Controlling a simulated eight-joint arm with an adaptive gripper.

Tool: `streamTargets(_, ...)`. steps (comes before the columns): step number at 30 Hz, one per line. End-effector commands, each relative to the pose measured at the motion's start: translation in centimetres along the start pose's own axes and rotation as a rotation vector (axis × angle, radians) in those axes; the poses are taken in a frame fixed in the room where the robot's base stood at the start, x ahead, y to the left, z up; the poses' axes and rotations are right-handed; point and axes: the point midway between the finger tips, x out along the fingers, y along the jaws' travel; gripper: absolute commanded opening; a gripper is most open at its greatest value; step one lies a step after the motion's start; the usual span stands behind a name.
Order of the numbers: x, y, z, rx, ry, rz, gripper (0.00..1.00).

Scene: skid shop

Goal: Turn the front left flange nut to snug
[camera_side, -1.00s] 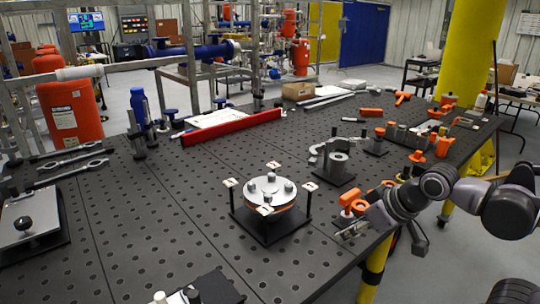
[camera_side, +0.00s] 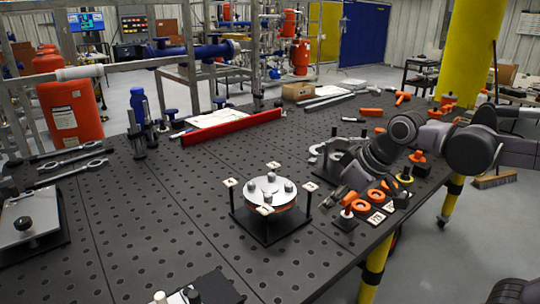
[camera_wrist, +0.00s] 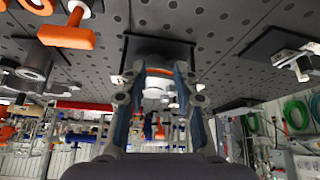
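The round flange (camera_side: 262,187), a silver disc with an orange-red edge, sits on a black square stand (camera_side: 270,230) near the table's middle. Several grey nuts stand up on the disc; I cannot tell for sure which one is the front left flange nut. My gripper (camera_side: 332,198) is to the right of the flange in the side view, apart from it and above the table. In the wrist view my gripper (camera_wrist: 160,78) has its two fingers spread with nothing held. The flange (camera_wrist: 155,92) shows beyond and between them, partly hidden, its nuts too small to make out.
Black corner posts with white marked tops (camera_side: 310,186) surround the flange. Orange parts and marked cards (camera_side: 376,218) lie close to my gripper at the table's right edge. A red bar (camera_side: 232,126) lies behind.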

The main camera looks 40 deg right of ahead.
Motion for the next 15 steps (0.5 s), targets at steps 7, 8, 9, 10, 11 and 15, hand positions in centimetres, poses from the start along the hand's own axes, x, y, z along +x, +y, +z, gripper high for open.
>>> streamTargets(7, -0.5, -0.3, -7.8, -0.161, -0.079, -0.09, 0.3)
streamTargets(8, -0.5, -0.3, -8.6, -0.18, -0.086, -0.101, 0.3)
streamTargets(9, -0.4, -0.4, -9.6, -0.204, -0.095, -0.115, 0.3)
streamTargets(10, -0.3, -0.4, -10.3, -0.221, -0.102, -0.126, 0.3)
streamTargets(11, -0.2, -0.5, -10.9, -0.235, -0.106, -0.136, 0.3)
streamTargets(15, 0.1, -0.6, -12.9, -0.289, -0.124, -0.17, 0.3)
